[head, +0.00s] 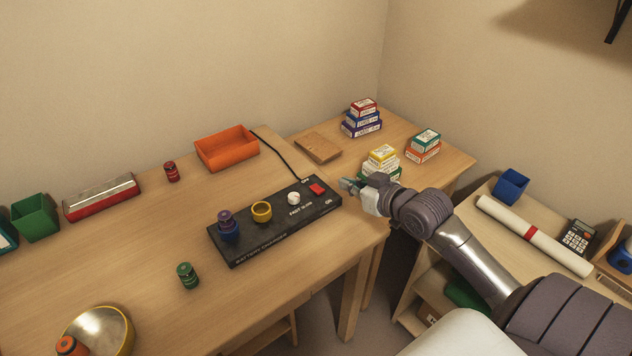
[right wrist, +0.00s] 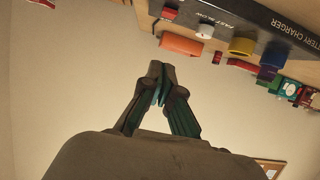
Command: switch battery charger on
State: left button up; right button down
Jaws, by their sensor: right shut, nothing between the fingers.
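The battery charger (head: 277,228) is a long black box on the wooden desk. A red switch (head: 317,189) is at its right end, beside a white knob (head: 293,198) near the "FAST SLOW" label. A yellow socket (head: 262,211) is empty, and a blue socket (head: 229,234) holds a purple battery (head: 225,217). My right gripper (head: 346,184) is shut and empty, just right of the red switch and apart from it. In the right wrist view, its closed fingers (right wrist: 160,72) are below the red switch (right wrist: 169,14) and the charger (right wrist: 275,20). My left gripper is out of view.
An orange tray (head: 227,149) stands behind the charger, with a black cable near it. Stacked small boxes (head: 382,157) stand beyond my right gripper. A green battery (head: 187,275) and a round metal dish (head: 98,330) are at front left. The desk left of the charger is mostly clear.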

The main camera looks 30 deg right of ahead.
send_over(325, 197)
notch_tip(325, 197, down, 3)
jog(key=shift+w+f, duration=0.1)
jog(key=shift+w, duration=0.05)
notch_tip(325, 197, down, 3)
jog(key=shift+r, duration=0.15)
jog(key=shift+f, duration=0.55)
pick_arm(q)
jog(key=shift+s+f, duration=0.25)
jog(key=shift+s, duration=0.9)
pick_arm(e)
jog(key=shift+f, duration=0.2)
